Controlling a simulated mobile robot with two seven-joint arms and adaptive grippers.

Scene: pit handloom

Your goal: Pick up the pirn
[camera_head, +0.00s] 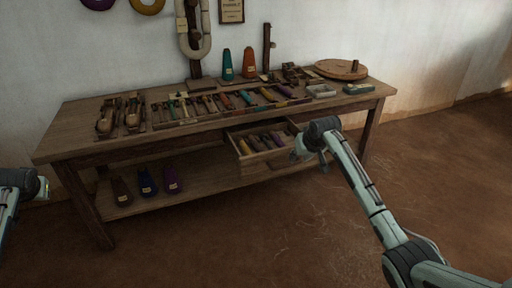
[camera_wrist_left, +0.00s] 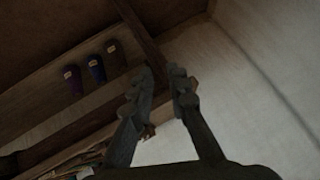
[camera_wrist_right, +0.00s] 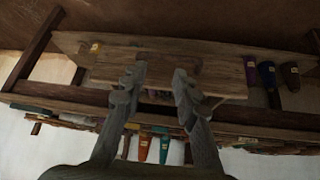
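Several slim pirn-like pieces (camera_head: 262,141), some yellowish, some dark or purplish, lie in the pulled-out drawer (camera_head: 257,158) under the bench top. Similar coloured pieces (camera_head: 248,97) lie in the rack on the bench; I cannot tell which one is the pirn meant. My right gripper (camera_head: 298,152) is at the drawer's right side. The right wrist view shows its fingers (camera_wrist_right: 158,78) apart and empty, in front of the drawer (camera_wrist_right: 220,76). My left gripper (camera_head: 42,188) is at the far left edge, away from the bench; its fingers (camera_wrist_left: 164,76) are apart with nothing between them.
The wooden bench (camera_head: 75,130) stands against the wall. Its lower shelf (camera_head: 215,184) holds three dark cones (camera_head: 147,182). Two cones (camera_head: 249,62), wooden shuttles (camera_head: 132,112) and a round wooden disc (camera_head: 341,69) stand on top. The floor in front is clear.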

